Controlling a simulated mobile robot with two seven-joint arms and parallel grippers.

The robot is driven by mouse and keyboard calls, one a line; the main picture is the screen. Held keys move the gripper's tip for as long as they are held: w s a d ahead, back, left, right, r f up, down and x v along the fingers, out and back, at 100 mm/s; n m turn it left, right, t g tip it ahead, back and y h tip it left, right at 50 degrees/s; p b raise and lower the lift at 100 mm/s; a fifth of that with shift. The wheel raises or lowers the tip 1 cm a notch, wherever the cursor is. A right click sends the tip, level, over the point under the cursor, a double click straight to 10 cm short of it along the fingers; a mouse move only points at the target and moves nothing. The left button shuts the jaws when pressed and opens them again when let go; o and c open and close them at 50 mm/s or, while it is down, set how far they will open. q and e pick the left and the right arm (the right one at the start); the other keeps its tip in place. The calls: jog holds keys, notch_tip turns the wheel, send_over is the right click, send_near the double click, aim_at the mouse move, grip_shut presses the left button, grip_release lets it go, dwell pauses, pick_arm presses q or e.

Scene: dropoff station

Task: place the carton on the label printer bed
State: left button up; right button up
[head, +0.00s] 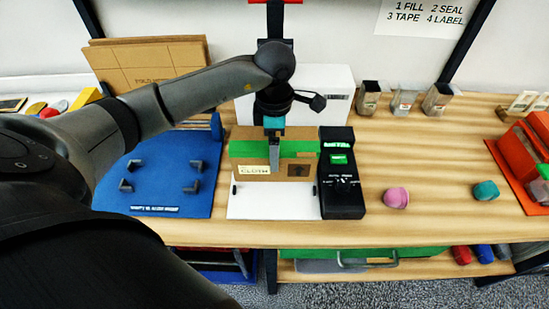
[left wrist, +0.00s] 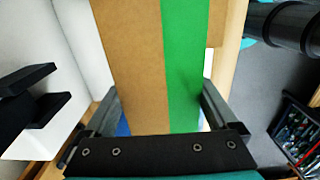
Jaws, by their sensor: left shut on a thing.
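The brown carton (head: 300,170), with a green tape band and a CLOTH label, is upright at the white label printer bed (head: 272,208). Its front lower edge looks level with the bed, but whether it rests there I cannot tell. The printer's black console (head: 342,188) with a green screen stands just right of the carton. My left gripper (head: 274,158) reaches down over the carton and is shut on it. In the left wrist view, the carton (left wrist: 130,60) lies between the fingers (left wrist: 158,108). My right gripper is not in view.
A blue board (head: 160,200) with several dark corner posts lies to the left. A white box (head: 322,90) and several metal cups (head: 405,100) stand behind. A pink ball (head: 396,197) and a teal ball (head: 486,190) lie right of the console. An orange crate (head: 515,170) is far right.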

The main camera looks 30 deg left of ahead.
pick_arm(q)
jog(key=shift+f, duration=2.3)
jog(key=shift+f+b, duration=0.2)
jog(key=shift+b, duration=0.1)
jog(key=o, duration=1.1)
jog(key=shift+o, duration=0.2)
jog(key=shift+r, duration=0.15)
notch_tip(320, 180, up, 12)
jog(key=shift+r, duration=0.1)
